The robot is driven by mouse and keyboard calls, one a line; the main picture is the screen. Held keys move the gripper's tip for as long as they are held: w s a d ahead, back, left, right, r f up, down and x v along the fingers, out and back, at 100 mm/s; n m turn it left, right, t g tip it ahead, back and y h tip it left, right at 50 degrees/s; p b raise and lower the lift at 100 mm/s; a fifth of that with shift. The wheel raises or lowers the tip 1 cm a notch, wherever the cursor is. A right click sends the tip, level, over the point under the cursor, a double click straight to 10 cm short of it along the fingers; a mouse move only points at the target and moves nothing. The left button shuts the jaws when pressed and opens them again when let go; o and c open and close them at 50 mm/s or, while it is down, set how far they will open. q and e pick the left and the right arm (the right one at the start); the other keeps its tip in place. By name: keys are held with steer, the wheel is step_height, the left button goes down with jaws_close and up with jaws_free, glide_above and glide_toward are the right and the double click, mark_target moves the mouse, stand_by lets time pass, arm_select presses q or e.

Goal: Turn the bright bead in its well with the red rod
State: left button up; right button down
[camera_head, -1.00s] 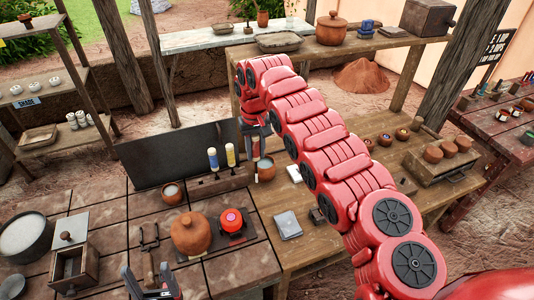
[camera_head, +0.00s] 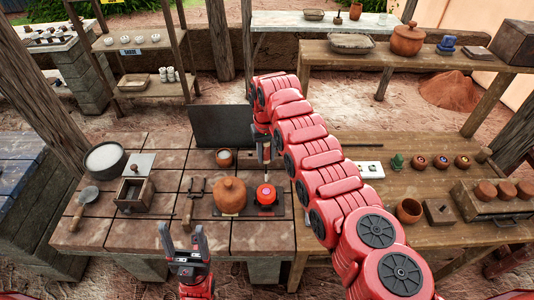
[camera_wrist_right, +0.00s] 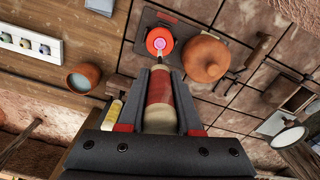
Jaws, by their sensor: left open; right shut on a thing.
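My right gripper (camera_wrist_right: 160,95) is shut on the red rod (camera_wrist_right: 159,86), which has a red middle and a pale end, in the right wrist view. The rod's thin tip points at the bright pinkish bead (camera_wrist_right: 160,43) in its round orange-red well (camera_wrist_right: 152,34). I cannot tell whether the tip touches the bead. In the head view the red well (camera_head: 266,196) stands on a dark plate, with my right gripper (camera_head: 263,150) above and behind it; the arm hides part of the gripper.
A lidded clay pot (camera_head: 229,196) stands just left of the well. An upright dark panel (camera_head: 222,126) stands behind. Bare tiles (camera_head: 145,235) lie at the front left.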

mark_target(266, 170)
steer(key=shift+f+b, duration=0.3)
steer(key=shift+b, duration=0.05)
steer(key=shift+f+b, duration=1.4)
steer(key=shift+f, duration=0.75)
steer(key=shift+f+b, duration=1.35)
steer(key=shift+f, duration=0.15)
steer(key=n+b, duration=0.2)
steer(key=shift+f+n, duration=0.2)
steer(key=shift+n, duration=0.1)
steer(key=shift+r+n+b, duration=0.1)
steer(key=shift+n+b, duration=0.3)
steer(key=shift+n, duration=0.2)
steer(key=shift+r, duration=0.1)
